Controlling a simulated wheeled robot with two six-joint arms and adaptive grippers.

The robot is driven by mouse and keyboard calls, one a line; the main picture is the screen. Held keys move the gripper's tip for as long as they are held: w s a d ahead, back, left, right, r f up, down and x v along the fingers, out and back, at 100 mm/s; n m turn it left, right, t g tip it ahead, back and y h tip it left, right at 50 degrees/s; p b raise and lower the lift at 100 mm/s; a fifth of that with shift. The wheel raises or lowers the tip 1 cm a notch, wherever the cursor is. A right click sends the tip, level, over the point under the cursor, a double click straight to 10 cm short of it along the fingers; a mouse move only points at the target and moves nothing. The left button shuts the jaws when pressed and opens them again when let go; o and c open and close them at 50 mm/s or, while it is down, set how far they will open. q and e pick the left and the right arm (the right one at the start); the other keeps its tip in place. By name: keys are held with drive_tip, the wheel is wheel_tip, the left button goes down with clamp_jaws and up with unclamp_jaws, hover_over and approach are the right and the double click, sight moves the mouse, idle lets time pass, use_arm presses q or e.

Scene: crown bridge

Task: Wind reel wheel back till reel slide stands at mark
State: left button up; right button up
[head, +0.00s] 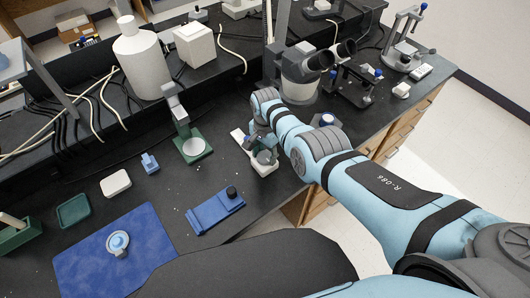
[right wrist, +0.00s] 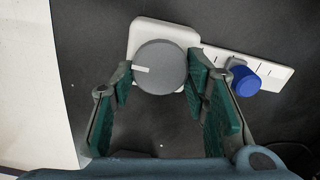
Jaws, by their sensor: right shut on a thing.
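The reel wheel (right wrist: 161,67) is a round grey disc with a white line pointing left, on a white base (right wrist: 146,28). A white rail (right wrist: 275,74) with dark ticks runs right from the base. The reel slide (right wrist: 245,81), a blue knob, stands along the rail; which tick is the mark I cannot tell. My right gripper (right wrist: 163,88) has its green-padded fingers on either side of the wheel, shut on it. In the head view the wheel (head: 265,160) is small beneath my right gripper, and the rail (head: 238,136) lies beside it. My left gripper is not in view.
A green stand (head: 194,147) and a blue block with a black knob (head: 216,210) lie left of the wheel. A microscope (head: 299,75) stands behind. The bench's front edge is close to the wheel. A blue mat (head: 150,240) lies at lower left.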

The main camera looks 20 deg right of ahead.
sight(266, 155)
drive_tip(key=o, duration=1.1)
drive_tip(key=shift+o, duration=0.2)
wheel_tip(266, 155, up, 12)
